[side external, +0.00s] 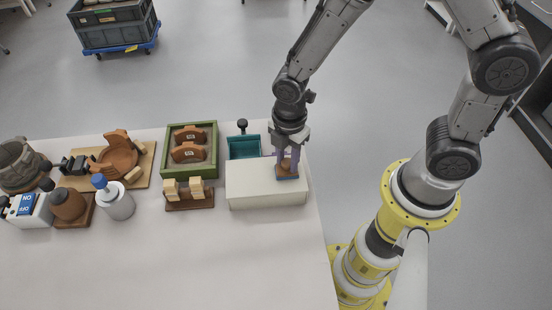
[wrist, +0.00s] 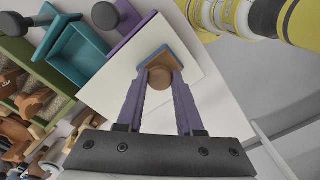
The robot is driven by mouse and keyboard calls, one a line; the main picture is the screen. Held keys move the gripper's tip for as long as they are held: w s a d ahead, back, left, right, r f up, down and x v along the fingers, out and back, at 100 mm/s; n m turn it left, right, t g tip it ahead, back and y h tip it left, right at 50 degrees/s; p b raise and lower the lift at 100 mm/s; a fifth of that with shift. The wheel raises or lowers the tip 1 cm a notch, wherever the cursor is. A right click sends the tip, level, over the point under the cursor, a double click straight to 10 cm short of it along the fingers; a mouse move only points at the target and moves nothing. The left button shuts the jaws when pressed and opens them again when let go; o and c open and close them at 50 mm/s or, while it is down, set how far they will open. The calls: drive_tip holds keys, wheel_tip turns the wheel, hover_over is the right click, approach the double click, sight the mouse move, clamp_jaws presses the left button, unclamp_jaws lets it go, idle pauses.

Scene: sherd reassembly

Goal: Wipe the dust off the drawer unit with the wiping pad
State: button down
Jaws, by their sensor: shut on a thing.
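The drawer unit (side external: 255,194) is a low white box near the table's right edge; its pale top also shows in the wrist view (wrist: 112,92). The wiping pad (side external: 287,176) is a small brown block with a blue underside, at the right part of the unit's top. My gripper (side external: 287,160) points down with its purple fingers shut on the pad. In the wrist view the pad (wrist: 163,53) lies between the fingertips, its round brown grip showing. The pad appears to touch the top. I cannot make out any dust on the visible surface.
A green-framed box (side external: 190,150) with brown sherds and a wooden rack (side external: 189,195) stand to the left. A white bottle (side external: 116,201) is farther left. The table's front is clear.

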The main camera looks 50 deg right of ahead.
drive_tip(key=shift+w+a, duration=3.75)
drive_tip(key=shift+a, duration=0.05)
drive_tip(key=shift+w+a+r, duration=0.1)
drive_tip(key=shift+w+a, duration=0.05)
wheel_tip(320, 180, up, 8)
